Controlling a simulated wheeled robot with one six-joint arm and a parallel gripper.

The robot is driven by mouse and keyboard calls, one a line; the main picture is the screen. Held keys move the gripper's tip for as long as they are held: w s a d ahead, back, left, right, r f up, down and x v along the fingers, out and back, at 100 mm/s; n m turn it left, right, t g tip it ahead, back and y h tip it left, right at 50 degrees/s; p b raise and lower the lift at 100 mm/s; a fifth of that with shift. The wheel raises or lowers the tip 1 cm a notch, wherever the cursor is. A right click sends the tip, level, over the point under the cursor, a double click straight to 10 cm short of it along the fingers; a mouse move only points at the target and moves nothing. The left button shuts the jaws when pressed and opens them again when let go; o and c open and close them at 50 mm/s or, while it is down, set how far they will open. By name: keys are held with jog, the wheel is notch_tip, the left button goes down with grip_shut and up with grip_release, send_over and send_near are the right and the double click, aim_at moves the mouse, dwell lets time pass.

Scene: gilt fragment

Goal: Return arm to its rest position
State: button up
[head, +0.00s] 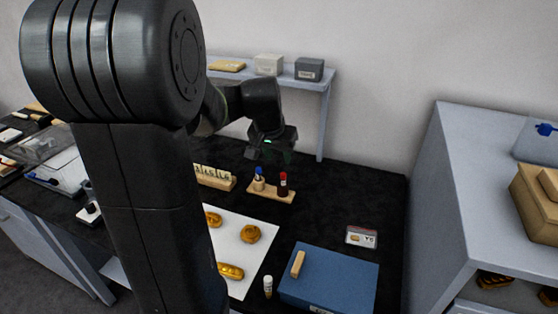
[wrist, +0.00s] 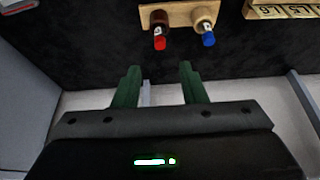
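My arm stands large in the left of the head view and reaches back over the dark worktop. My gripper (head: 272,148) hangs above the back of the worktop, close to the shelf. In the wrist view its two green fingers (wrist: 158,88) are spread apart with nothing between them. The gripper is apart from the wooden stand (head: 270,192) with the red-capped vial (head: 283,184) and the blue-capped vial (head: 258,178). My arm hides part of the worktop.
A blue box (head: 330,278) with a small wooden piece on it stands at the front. Gold pieces (head: 250,234) lie on a white sheet (head: 262,252). A raised shelf (head: 325,80) bears boxes behind the gripper. A grey cabinet (head: 470,170) stands at right.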

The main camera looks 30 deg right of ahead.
aim_at(283, 175)
dwell(0.4)
jog(key=x, duration=1.1)
jog(key=shift+w+f, duration=0.1)
jog(key=shift+f, duration=0.3)
notch_tip(283, 175, up, 3)
jog(key=shift+f, duration=0.15)
jog(key=shift+d+r, duration=0.1)
jog(key=shift+r, duration=0.25)
